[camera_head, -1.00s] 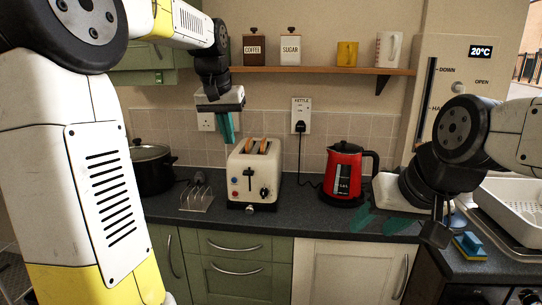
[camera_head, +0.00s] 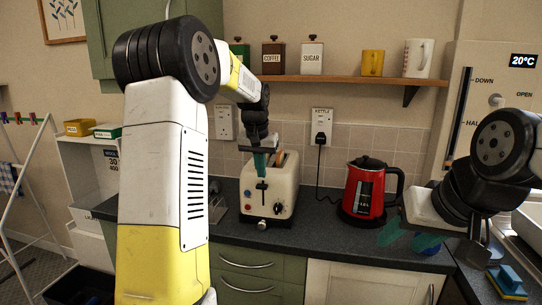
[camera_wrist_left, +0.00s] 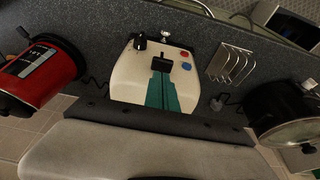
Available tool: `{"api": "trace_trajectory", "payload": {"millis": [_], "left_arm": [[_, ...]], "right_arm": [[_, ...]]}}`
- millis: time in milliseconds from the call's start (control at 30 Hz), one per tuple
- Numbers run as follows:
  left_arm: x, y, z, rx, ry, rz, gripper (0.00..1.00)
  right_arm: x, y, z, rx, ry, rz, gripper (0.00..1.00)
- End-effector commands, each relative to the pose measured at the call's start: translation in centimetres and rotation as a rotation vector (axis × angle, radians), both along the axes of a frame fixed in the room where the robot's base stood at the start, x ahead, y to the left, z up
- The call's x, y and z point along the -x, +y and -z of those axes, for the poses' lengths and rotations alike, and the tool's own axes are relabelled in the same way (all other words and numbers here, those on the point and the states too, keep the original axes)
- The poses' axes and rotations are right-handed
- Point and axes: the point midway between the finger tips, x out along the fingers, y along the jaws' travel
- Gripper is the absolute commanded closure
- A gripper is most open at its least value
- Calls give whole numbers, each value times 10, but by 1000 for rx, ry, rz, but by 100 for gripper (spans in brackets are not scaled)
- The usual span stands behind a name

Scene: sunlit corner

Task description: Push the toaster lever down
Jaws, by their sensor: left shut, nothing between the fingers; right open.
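The cream toaster (camera_head: 283,208) stands on the dark worktop, with browned bread showing in its top slots. Its black lever (camera_head: 262,186) is on the front face, high in its slot. The lever also shows in the left wrist view (camera_wrist_left: 162,64), ahead of my fingertips. My left gripper (camera_head: 260,168) is shut and empty, its teal fingers pointing down just above the lever. I cannot tell whether they touch it. The gripper hides part of the toaster's top. My right gripper (camera_head: 408,238) is open and empty, low over the worktop right of the kettle.
A red kettle (camera_head: 364,188) stands right of the toaster. A metal toast rack (camera_wrist_left: 231,64) and a black pot (camera_wrist_left: 285,115) are on its other side. A wooden shelf (camera_head: 340,80) with canisters and mugs hangs above. A blue sponge (camera_head: 508,279) lies at the far right.

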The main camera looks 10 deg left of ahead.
Motion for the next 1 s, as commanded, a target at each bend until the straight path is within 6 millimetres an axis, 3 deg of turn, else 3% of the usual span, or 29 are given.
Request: {"api": "trace_trajectory", "payload": {"millis": [233,667,1000], "left_arm": [[1,0,25,0,1,0,100],[1,0,30,0,1,0,100],[1,0,94,0,3,-1,100]], "right_arm": [[0,0,0,0,0,0,51],[0,0,0,0,0,0,51],[0,0,0,0,0,0,51]]}}
